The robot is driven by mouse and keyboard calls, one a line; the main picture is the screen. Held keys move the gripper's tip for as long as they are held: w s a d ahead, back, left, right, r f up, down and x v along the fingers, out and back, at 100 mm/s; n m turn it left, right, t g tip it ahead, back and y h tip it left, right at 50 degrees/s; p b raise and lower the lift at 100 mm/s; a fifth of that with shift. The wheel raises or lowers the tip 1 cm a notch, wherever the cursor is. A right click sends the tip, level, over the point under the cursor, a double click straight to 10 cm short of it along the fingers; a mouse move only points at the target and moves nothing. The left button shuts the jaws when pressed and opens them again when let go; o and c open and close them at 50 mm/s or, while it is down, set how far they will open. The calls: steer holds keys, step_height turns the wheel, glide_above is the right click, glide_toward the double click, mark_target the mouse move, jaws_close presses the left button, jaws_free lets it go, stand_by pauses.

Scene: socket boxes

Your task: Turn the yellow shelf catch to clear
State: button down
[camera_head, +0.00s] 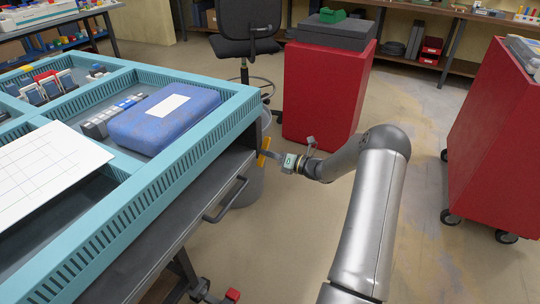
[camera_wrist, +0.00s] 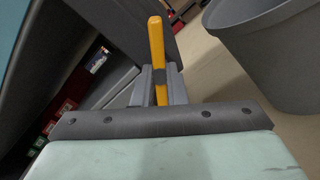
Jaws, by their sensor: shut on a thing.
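The yellow shelf catch (camera_head: 264,150) is a slim bar at the far right end of the grey shelf front, below the blue-green table rim. It stands nearly upright in the head view. In the wrist view the catch (camera_wrist: 156,40) runs up between the grey fingers, with a dark round piece across it. My gripper (camera_head: 274,157) reaches it from the right and is shut on it; the fingers also show in the wrist view (camera_wrist: 161,88). The fingers hide parts of the catch's lower half.
A grey handle (camera_head: 226,200) sticks out of the shelf front. A grey bin (camera_wrist: 275,45) stands close on the right in the wrist view. Red cabinets (camera_head: 322,95) stand behind and to the right. The floor right of the table is mostly open.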

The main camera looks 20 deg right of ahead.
steer(key=shift+n+b, duration=1.15)
steer(key=shift+n, duration=2.65)
steer(key=c, duration=1.5)
jaws_free()
steer(key=shift+o, duration=0.2)
steer(key=shift+s+d, duration=0.1)
steer(key=p+v, duration=0.2)
steer(key=v, duration=1.5)
steer(key=shift+s, duration=0.1)
